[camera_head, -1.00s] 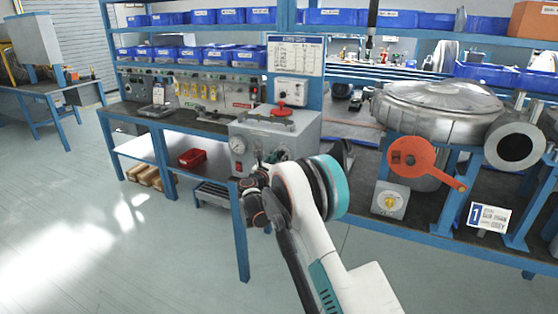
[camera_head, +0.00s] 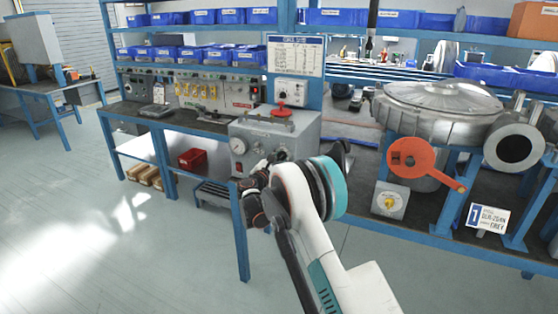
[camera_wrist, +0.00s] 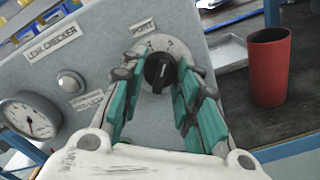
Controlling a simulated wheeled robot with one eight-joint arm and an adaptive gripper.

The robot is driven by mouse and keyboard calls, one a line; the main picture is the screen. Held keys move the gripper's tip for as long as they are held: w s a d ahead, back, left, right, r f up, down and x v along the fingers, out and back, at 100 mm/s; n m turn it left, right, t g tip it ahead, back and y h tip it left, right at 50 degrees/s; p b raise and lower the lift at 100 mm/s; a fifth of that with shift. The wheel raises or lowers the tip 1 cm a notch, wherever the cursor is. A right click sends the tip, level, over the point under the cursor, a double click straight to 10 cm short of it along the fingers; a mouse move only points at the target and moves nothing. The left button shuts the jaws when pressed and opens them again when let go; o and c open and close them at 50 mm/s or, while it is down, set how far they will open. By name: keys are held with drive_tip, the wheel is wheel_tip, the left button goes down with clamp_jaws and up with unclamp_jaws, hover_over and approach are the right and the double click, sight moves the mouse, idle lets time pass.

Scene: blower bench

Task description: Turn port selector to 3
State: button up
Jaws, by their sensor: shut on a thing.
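The port selector is a round black knob (camera_wrist: 159,73) with a pale line on it, on the grey leak checker panel below the "PORT" label (camera_wrist: 143,27). Small marks ring the knob, too small to read surely, so I cannot tell which number it points to. My gripper (camera_wrist: 162,83) has its teal fingers on both sides of the knob and is shut on it.
A pressure gauge (camera_wrist: 28,118) and a round button (camera_wrist: 70,81) are on the panel left of the knob. A red cup (camera_wrist: 268,67) stands on the bench to the right. An orange-red crank (camera_head: 425,160) is on the stand further right.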

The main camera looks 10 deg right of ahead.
drive_tip(key=shift+m, duration=0.8)
drive_tip(key=o, duration=1.1)
drive_tip(key=shift+c, duration=0.2)
drive_tip(key=shift+a, duration=0.1)
drive_tip(key=v, duration=1.2)
